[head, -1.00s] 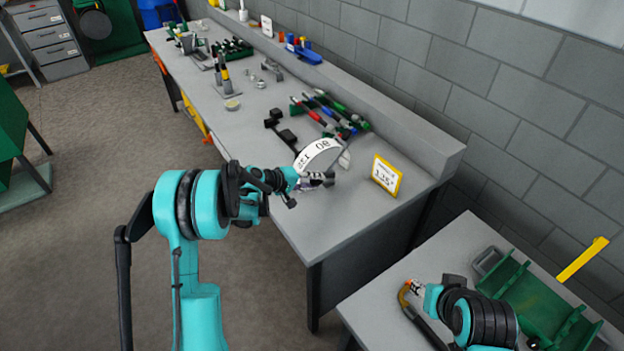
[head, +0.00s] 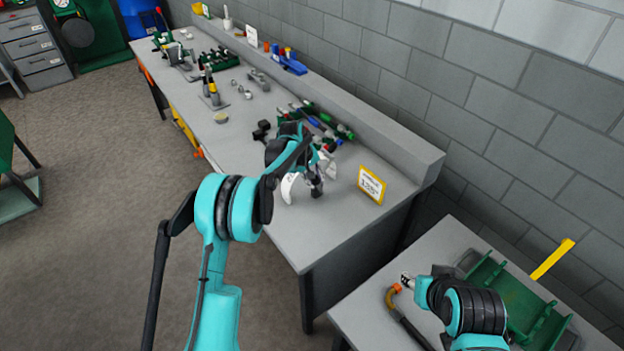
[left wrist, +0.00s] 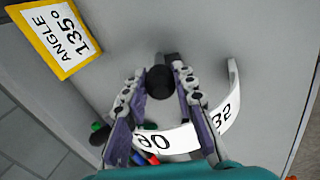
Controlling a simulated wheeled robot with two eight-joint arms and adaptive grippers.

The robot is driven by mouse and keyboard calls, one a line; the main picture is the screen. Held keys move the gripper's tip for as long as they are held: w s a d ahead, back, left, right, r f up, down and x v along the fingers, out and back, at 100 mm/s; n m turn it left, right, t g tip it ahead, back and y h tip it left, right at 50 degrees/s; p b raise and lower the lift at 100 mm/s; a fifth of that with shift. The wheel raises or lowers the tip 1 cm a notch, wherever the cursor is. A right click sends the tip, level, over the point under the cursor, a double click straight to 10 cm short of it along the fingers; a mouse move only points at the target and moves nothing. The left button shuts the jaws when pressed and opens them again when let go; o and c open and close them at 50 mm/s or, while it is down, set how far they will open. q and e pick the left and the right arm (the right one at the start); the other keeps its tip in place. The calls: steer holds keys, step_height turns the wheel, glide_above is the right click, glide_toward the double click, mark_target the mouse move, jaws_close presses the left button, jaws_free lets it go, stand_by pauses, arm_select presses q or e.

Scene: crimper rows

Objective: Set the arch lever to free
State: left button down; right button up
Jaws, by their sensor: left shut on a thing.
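The arch lever's black round knob (left wrist: 160,82) shows in the left wrist view, between my left gripper's fingertips. My left gripper (left wrist: 158,76) is shut on it. A white curved scale (left wrist: 166,139) with black numbers, 90 among them, passes behind and beside the fingers. In the head view my left gripper (head: 316,184) reaches down at the near end of the long bench, and parts of the white scale (head: 290,188) show beside it. The wrist hides most of the lever. My right gripper (head: 406,281) is at lower right, by an orange-ended curved tube (head: 392,296); its fingers are too small to judge.
A yellow-framed sign (head: 371,185) reading ANGLE 135° in the left wrist view (left wrist: 58,38) stands right of the left gripper. Several coloured-handled tools (head: 325,122) lie behind it. A green rack (head: 515,300) stands on the right table. The long bench's front corner (head: 310,240) is clear.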

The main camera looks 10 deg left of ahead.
arm_select(q)
steer(key=shift+w+d, duration=0.1)
stand_by(0.4)
steer(key=c, duration=1.5)
jaws_free()
steer(key=shift+c, duration=0.2)
steer(key=shift+o, duration=0.3)
steer(key=v, duration=1.2)
steer(key=shift+w, duration=0.2)
steer(key=shift+d, duration=0.1)
